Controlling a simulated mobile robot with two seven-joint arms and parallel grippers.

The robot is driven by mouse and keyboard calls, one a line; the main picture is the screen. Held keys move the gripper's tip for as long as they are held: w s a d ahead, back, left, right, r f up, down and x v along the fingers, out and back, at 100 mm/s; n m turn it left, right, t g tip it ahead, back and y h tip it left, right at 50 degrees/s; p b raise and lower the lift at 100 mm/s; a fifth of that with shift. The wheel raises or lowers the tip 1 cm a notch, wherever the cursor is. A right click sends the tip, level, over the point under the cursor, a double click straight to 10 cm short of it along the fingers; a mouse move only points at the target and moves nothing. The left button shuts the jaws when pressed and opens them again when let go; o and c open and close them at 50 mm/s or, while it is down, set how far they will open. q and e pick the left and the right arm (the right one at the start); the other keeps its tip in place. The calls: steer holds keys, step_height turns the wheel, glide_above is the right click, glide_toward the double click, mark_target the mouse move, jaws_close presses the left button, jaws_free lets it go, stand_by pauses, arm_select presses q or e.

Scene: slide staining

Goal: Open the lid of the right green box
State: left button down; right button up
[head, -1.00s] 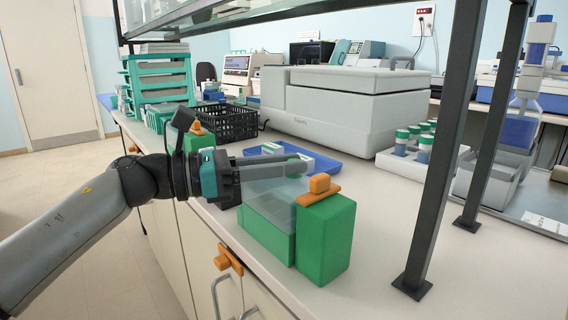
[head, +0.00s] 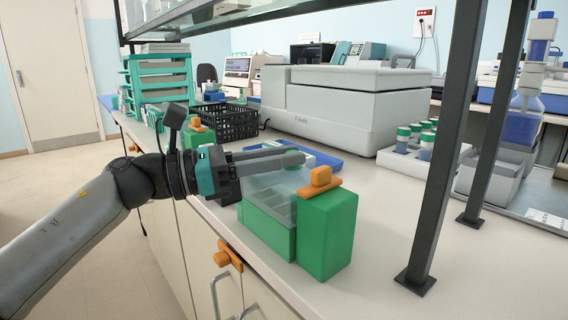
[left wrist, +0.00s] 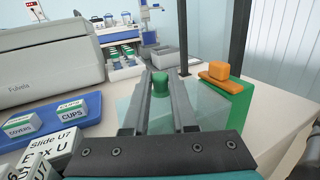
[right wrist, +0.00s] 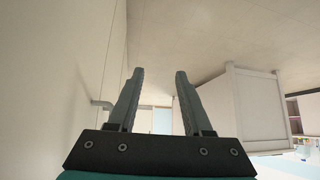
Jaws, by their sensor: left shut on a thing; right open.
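The right green box (head: 266,237) stands near the counter's front edge, with a taller green block topped by an orange knob (head: 321,177) at its right end. Its clear, see-through lid (head: 270,179) rises above the green base. How far it is raised is hard to tell. My left gripper (head: 300,153) reaches across the top of the lid from the left. In the left wrist view, its fingers are shut on a green knob (left wrist: 160,84) above the clear lid. My right gripper (right wrist: 155,95) is open and empty, away from the box, over pale floor.
Another green box with an orange knob (head: 195,126) stands behind my left gripper. A blue tray (head: 325,166) holds labelled boxes behind the lid. A dark shelf post (head: 440,160) stands to the right. Bare counter (head: 385,235) lies between the box and the post.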

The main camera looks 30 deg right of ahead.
mark_target(258, 178)
arm_select(q)
steer(key=shift+a+h+b, duration=0.4)
steer(key=shift+h+b, duration=0.1)
steer(key=shift+b, duration=0.4)
steer(key=shift+a+r+m+g+b, duration=0.1)
steer(key=shift+a+m+g+b, duration=0.1)
steer(key=shift+m+g+b, duration=0.15)
steer(key=shift+a+r+m+g+h+b, duration=0.15)
steer(key=shift+a+m+g+h+b, duration=0.15)
steer(key=shift+h+b, duration=0.25)
steer(key=shift+s+a+r+m+g+h, duration=0.15)
steer(key=shift+a+m+g+h, duration=0.1)
steer(key=shift+a+h, duration=0.25)
steer(key=shift+a+r+m+g+h+b, duration=0.1)
steer(key=shift+a+m+g+h+b, duration=0.2)
steer(key=shift+a+m+g+h, duration=0.5)
arm_select(e)
steer(key=a+r+t+y, duration=0.3)
steer(key=a+t+y, duration=0.1)
steer(key=a+t, duration=0.3)
steer(key=shift+w+r+m+t, duration=0.2)
steer(key=shift+w+m+t, duration=0.2)
steer(key=shift+w+t, duration=0.1)
